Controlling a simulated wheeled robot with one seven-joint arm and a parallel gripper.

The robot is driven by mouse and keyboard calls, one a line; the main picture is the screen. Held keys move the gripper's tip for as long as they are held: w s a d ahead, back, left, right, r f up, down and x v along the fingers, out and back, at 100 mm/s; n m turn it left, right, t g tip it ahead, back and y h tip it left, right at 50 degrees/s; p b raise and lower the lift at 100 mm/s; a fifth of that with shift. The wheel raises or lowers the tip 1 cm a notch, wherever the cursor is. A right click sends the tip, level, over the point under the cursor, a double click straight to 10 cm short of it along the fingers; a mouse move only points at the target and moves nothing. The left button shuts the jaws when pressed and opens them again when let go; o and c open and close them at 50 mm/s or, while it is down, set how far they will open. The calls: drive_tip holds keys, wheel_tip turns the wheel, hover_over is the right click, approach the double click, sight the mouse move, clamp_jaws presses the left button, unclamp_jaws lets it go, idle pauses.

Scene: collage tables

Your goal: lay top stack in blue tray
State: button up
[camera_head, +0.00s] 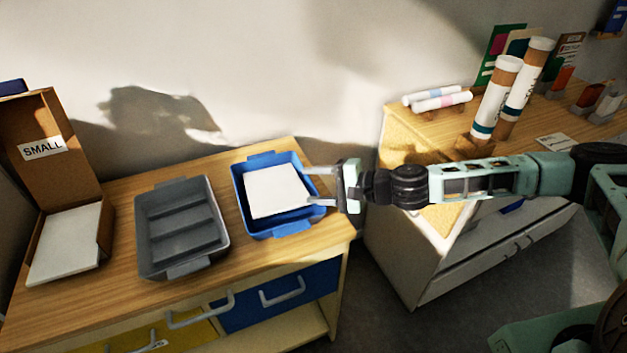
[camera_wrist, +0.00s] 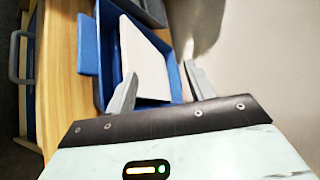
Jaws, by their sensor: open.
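The blue tray (camera_head: 285,229) stands on the wooden table at its right end. A white stack (camera_head: 275,190) lies inside the blue tray, slightly turned against its walls. My gripper (camera_head: 314,186) is open at the tray's right side, its fingers pointing left over the rim. In the wrist view the two fingers of my gripper (camera_wrist: 157,92) are apart, with the white stack (camera_wrist: 142,62) beyond and between them. The blue tray (camera_wrist: 88,48) also shows there. I cannot tell whether the fingers touch the stack.
A grey tray (camera_head: 146,235) with compartments stands left of the blue tray. A cardboard box (camera_head: 45,150) labelled SMALL holds another white stack (camera_head: 65,243) at the far left. A second table (camera_head: 402,133) with tubes and rolls stands at the right.

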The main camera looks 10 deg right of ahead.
drive_tip(key=s+d+r+p, duration=0.1)
drive_tip(key=s+r+p, duration=0.1)
drive_tip(key=s, duration=0.4)
drive_tip(key=shift+d+r, duration=0.2)
drive_tip(key=shift+r, duration=0.15)
drive_tip(key=shift+r, duration=0.1)
wheel_tip(320, 180, up, 6)
drive_tip(key=s+p, duration=0.2)
drive_tip(key=p, duration=0.2)
drive_tip(key=shift+s+d+p, duration=0.3)
drive_tip(key=shift+d+p, duration=0.05)
drive_tip(key=shift+p, duration=0.05)
